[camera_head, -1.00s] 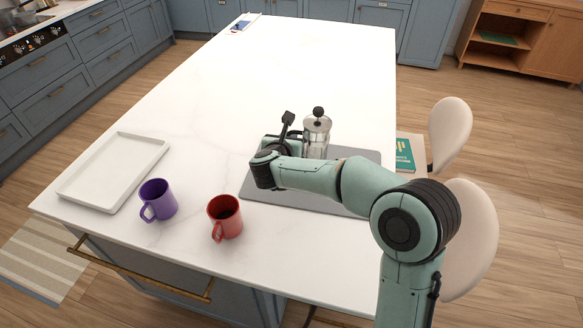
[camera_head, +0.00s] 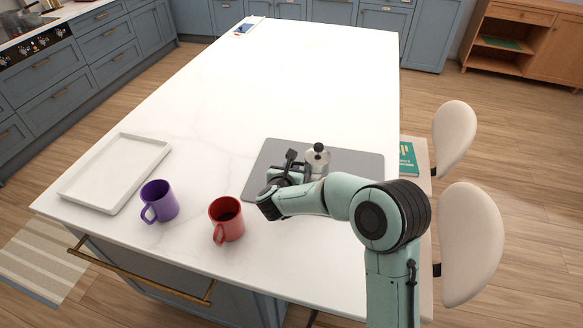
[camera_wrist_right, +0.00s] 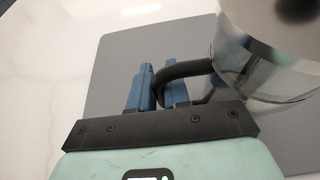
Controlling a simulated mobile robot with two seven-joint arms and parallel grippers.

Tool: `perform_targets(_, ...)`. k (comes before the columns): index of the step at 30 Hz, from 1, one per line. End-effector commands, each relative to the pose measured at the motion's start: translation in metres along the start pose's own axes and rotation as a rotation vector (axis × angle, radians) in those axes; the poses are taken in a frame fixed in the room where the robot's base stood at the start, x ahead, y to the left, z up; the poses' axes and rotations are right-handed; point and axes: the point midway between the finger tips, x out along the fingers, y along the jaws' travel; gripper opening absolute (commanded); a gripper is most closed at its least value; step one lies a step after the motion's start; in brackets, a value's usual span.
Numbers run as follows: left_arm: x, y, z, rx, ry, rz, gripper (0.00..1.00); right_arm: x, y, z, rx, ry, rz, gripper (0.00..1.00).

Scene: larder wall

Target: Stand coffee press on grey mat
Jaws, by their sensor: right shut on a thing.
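The coffee press (camera_head: 317,160) has a clear body, a metal lid and a black knob. It is upright over the grey mat (camera_head: 360,162), partly hidden by my right arm. My right gripper (camera_head: 290,172) is at its left side. In the right wrist view the blue fingers of my right gripper (camera_wrist_right: 162,86) are shut on the press's black handle (camera_wrist_right: 185,68). The press (camera_wrist_right: 262,62) and the grey mat (camera_wrist_right: 112,85) also show there. I cannot tell whether the base touches the mat. My left gripper is not in view.
A red mug (camera_head: 226,219) and a purple mug (camera_head: 159,201) stand left of the mat near the front edge. A white tray (camera_head: 75,196) lies at the left. The counter behind the mat is clear. Chairs (camera_head: 468,240) stand at the right.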

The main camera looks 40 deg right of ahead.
Motion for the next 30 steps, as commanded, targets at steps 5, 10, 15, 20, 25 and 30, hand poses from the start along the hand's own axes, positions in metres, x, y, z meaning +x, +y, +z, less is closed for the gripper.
perform_targets(5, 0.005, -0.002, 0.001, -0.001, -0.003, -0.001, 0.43, 0.001, 0.0, -0.002, 0.0, -0.002, 0.0, 0.0)
perform_targets(10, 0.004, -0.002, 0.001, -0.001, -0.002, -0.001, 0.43, 0.001, 0.0, -0.002, 0.0, 0.001, 0.001, 0.42)
perform_targets(15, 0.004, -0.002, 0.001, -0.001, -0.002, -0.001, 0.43, 0.001, 0.0, -0.002, 0.0, 0.001, 0.001, 0.42)
perform_targets(20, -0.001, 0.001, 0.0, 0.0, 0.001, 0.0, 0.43, -0.003, 0.001, 0.002, 0.001, -0.001, 0.002, 0.42)
perform_targets(25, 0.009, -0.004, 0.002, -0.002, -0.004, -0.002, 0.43, -0.033, 0.001, -0.001, -0.001, -0.001, 0.004, 0.42)
perform_targets(30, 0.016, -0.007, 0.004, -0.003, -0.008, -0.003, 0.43, -0.071, 0.001, -0.001, -0.001, -0.001, 0.005, 0.42)
